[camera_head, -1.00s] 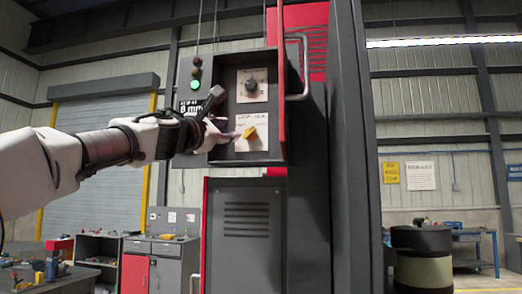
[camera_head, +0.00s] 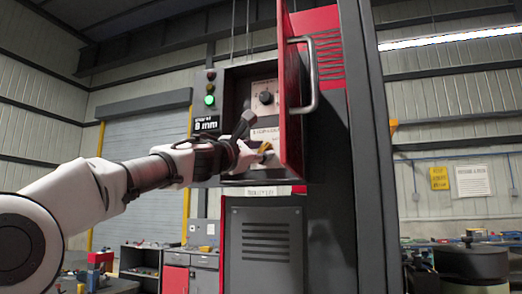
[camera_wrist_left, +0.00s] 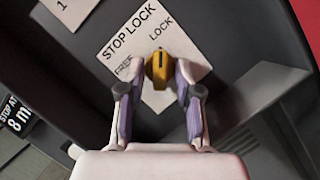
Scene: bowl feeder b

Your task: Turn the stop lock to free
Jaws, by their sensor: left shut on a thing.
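The stop lock is a yellow knob (camera_head: 265,147) on a white plate in the dark control box. In the left wrist view the knob (camera_wrist_left: 157,68) sits between my fingertips, in front of the plate (camera_wrist_left: 110,45) marked STOP LOCK. FREE is printed left of the knob and LOCK above it. The knob's upper end points toward LOCK. My left gripper (camera_head: 258,152) reaches in from the left and is shut on the knob; in the wrist view its pads (camera_wrist_left: 158,75) flank it. The fingers partly hide the knob in the head view. My right gripper is out of view.
A dial (camera_head: 265,98) sits above the stop lock. A green lamp (camera_head: 209,100) and an "8 mm" display (camera_head: 206,124) are at the box's left. A red door with a grey handle (camera_head: 308,78) stands close on the right.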

